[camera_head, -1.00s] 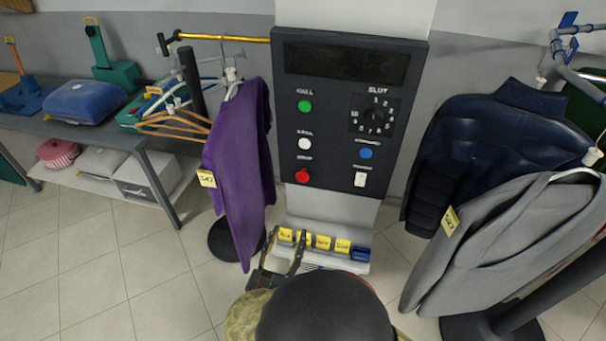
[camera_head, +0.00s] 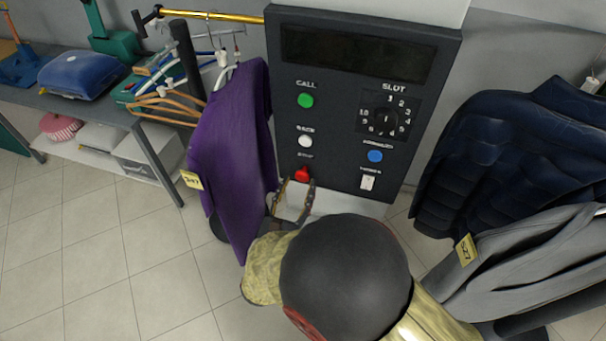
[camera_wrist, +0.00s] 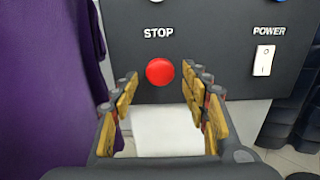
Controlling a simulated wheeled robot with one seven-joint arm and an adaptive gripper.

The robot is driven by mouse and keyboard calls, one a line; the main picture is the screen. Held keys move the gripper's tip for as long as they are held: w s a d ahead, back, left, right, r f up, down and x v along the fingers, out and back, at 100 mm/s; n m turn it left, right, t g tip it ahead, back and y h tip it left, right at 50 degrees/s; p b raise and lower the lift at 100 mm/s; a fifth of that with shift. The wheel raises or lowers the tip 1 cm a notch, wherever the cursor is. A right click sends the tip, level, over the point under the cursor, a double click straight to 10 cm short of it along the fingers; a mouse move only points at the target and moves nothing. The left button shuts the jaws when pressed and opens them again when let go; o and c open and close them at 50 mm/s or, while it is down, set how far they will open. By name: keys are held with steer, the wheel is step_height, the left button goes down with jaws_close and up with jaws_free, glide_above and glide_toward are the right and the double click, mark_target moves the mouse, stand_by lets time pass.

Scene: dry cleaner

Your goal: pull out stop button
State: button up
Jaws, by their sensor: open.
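The red stop button (camera_head: 302,175) sits at the lower left of the dark control panel (camera_head: 350,150), below the white button. In the wrist view the round red button (camera_wrist: 160,71) shows under the label STOP, in line with the gap between my fingers. My gripper (camera_wrist: 158,92) is open, with one finger to each side of the button's lower part in that view. In the head view my gripper (camera_head: 292,188) is just below and in front of the button. I cannot tell whether the fingers touch it.
A purple garment (camera_head: 235,150) hangs close to the left of my gripper. A white power switch (camera_wrist: 264,60) is to the right. Dark blue (camera_head: 495,160) and grey (camera_head: 530,260) jackets hang farther right. The floor at left is clear.

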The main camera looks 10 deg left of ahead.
mark_target(301, 179)
steer(key=shift+w+d+b, duration=0.15)
steer(key=shift+w+b, duration=0.15)
steer(key=shift+w, duration=1.9)
steer(key=shift+c, duration=0.2)
